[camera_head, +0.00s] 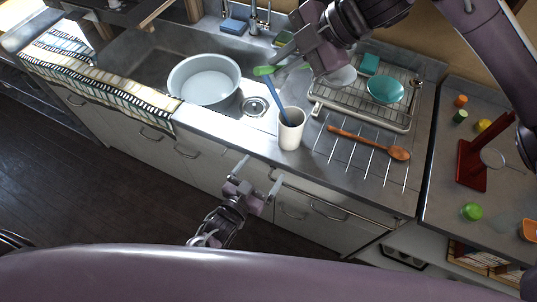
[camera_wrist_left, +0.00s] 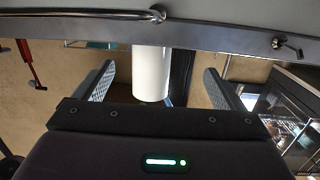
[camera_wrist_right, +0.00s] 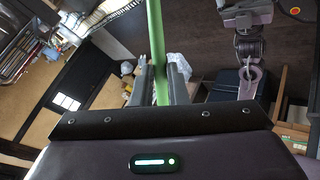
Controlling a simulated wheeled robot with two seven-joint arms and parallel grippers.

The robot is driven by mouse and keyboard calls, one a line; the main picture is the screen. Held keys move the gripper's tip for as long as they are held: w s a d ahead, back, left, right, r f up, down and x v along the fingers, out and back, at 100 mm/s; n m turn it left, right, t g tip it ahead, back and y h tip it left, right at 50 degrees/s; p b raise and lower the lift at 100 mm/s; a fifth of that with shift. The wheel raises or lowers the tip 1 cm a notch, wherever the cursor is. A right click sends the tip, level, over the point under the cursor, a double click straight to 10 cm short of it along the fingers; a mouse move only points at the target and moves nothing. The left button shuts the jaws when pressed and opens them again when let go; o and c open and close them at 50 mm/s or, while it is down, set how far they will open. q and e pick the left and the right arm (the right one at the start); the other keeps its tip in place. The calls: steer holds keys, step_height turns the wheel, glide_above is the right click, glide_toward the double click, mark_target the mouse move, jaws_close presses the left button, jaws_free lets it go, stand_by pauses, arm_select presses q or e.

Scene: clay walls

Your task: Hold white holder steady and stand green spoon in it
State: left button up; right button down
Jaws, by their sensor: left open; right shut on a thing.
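The white holder (camera_head: 291,134) stands upright near the counter's front edge. A blue utensil (camera_head: 279,103) leans in it, tilted to the upper left. My right gripper (camera_head: 283,70) is above and behind the holder, shut on the green spoon (camera_head: 264,71). In the right wrist view the spoon (camera_wrist_right: 156,50) runs between the fingers. In the head view only a short green part shows; the rest is hidden or unclear. My left gripper (camera_head: 259,175) is open and empty in front of the counter, below the holder. In the left wrist view the holder (camera_wrist_left: 151,72) shows beyond and between the open fingers.
A drawer rail (camera_head: 330,208) runs along the counter front near my left gripper. A wooden spoon (camera_head: 370,143) lies on metal bars right of the holder. A dish rack (camera_head: 362,118) stands behind. A white basin (camera_head: 204,82) sits at the sink to the left.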

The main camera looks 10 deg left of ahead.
arm_select(q)
step_height(320, 180, up, 6)
steer(key=w+d+t, duration=0.1)
steer(key=w+d, duration=0.1)
glide_toward(297, 115)
steer(key=x, duration=0.6)
steer(key=shift+w+d+f, duration=0.1)
steer(key=shift+w+f, duration=0.05)
steer(key=shift+w, duration=0.25)
